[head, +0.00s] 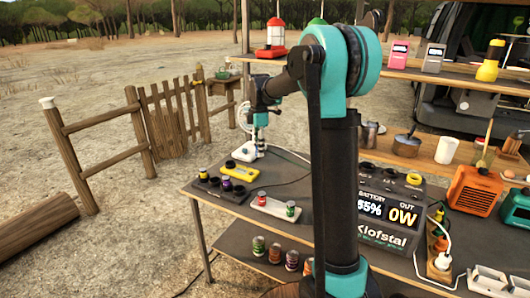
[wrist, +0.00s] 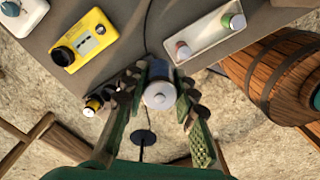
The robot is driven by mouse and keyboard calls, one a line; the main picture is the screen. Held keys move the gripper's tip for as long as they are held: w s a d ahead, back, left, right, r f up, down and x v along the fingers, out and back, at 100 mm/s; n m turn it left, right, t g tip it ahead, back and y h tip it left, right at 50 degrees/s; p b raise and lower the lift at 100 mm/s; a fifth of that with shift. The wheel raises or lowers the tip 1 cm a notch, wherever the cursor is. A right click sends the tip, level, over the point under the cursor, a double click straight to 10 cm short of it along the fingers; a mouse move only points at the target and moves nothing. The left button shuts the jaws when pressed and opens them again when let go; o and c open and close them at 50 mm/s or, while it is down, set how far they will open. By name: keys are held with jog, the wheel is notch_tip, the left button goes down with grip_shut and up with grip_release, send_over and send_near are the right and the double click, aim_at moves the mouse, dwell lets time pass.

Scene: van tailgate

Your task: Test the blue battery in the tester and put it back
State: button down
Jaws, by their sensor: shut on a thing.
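My gripper (wrist: 160,100) is shut on a battery (wrist: 159,96), seen end-on with a pale cap and a bluish side. In the head view my gripper (head: 259,142) hangs over the far left of the table, its load too small to make out. The yellow tester (head: 241,171) lies on the table in front of it; in the wrist view the tester (wrist: 94,38) is up and left of the held battery, apart from it. A dark battery rack (head: 237,196) stands at the table's left edge, with batteries in some of its holes.
A pale tray (head: 262,208) holds a red and a green battery. A power station (head: 390,210) stands to the right. A white device (head: 246,154) is near my gripper. Several cans (head: 275,253) stand on the lower shelf. A barrel (wrist: 262,75) shows in the wrist view.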

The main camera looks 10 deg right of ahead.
jog(key=w+a, duration=0.6)
jog(key=w, duration=0.5)
jog(key=w+a, duration=0.6)
jog(key=w, duration=0.5)
jog(key=shift+w+a, duration=0.2)
jog(key=shift+a, duration=0.05)
jog(key=shift+f, duration=7.25)
jog(key=shift+f, duration=0.45)
jog(key=shift+f, duration=0.35)
jog(key=shift+f, duration=0.1)
